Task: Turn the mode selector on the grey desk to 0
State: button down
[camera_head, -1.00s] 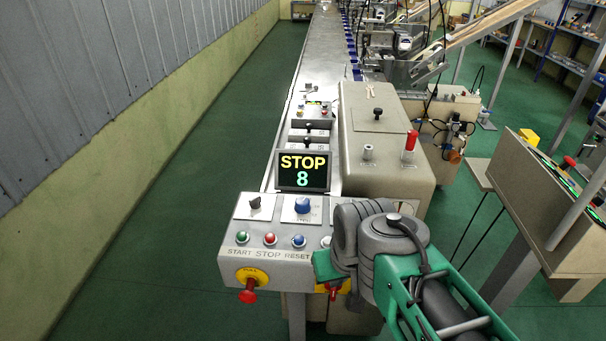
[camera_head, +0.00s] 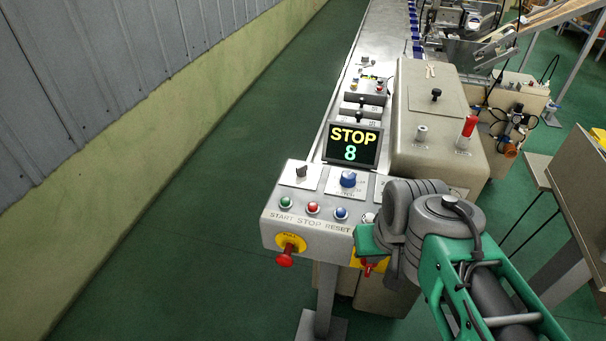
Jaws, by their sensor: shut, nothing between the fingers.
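The grey desk (camera_head: 307,230) stands right of centre, with a sloped panel at its near end. On its top are a black rotary knob (camera_head: 301,171) on a white plate and a blue knob (camera_head: 348,179) on another plate. Their labels are too small to read, so I cannot tell which is the mode selector or where either points. A display (camera_head: 352,147) behind them shows STOP and 8. My arm, green and dark grey, covers the right part of the panel.
Green, red and blue buttons (camera_head: 313,208) line the panel front, marked START STOP RESET. A red emergency knob (camera_head: 285,256) juts out below. A beige housing (camera_head: 428,120) stands behind the desk's right side. The green floor to the left is clear up to the wall.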

aim_at(301, 170)
jog(key=k, duration=0.85)
jog(key=u, duration=1.35)
jog(key=i, duration=1.55)
jog(key=z, duration=0.75)
